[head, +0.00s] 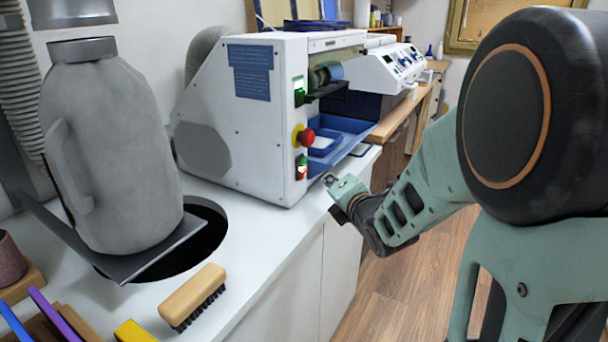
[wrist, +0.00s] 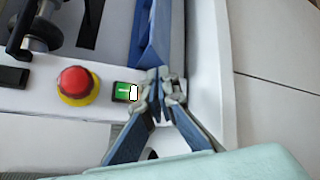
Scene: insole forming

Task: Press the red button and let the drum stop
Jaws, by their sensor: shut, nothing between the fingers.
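The white machine (head: 255,120) stands on the counter. A red mushroom button (head: 307,137) on a yellow collar sits on its front edge; it also shows in the wrist view (wrist: 75,82). Below it is a small switch (head: 301,166) with green and red parts; the wrist view shows its green part (wrist: 122,91) lit, beside my fingertips. The drum (head: 326,74) is higher up in the machine's opening, partly in view at the wrist view's upper left (wrist: 42,32). Whether it turns cannot be told. My gripper (head: 331,181) is shut and empty, low and right of the red button.
A blue tray (head: 345,130) projects from the machine beside the buttons. A grey jug-like vessel (head: 100,140) stands by a round hole in the counter, and a wooden brush (head: 193,297) lies at the front. Wooden floor (head: 400,290) is open to the right.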

